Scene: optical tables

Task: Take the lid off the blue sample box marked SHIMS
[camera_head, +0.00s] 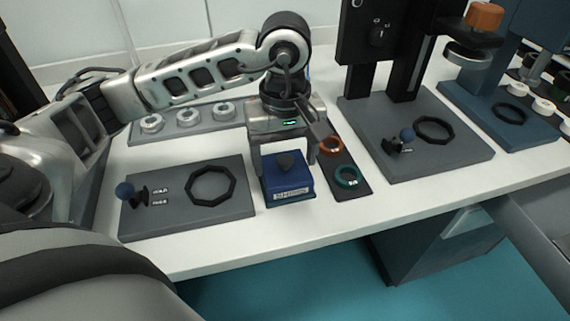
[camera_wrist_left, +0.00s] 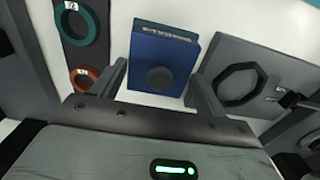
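The blue sample box (camera_head: 288,186) stands on the white table with its lid on. The lid (camera_wrist_left: 160,52) has a dark round knob (camera_head: 287,162) on top. A white label is on the box's front; its lettering is too small to read surely. My left gripper (camera_head: 286,168) points down over the box, open, with one finger on each side of the knob and apart from it. In the left wrist view the knob (camera_wrist_left: 160,78) lies between the spread fingers (camera_wrist_left: 159,71). My right gripper is not in view.
A grey stand (camera_head: 415,150) is farther right. White table shows in front.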

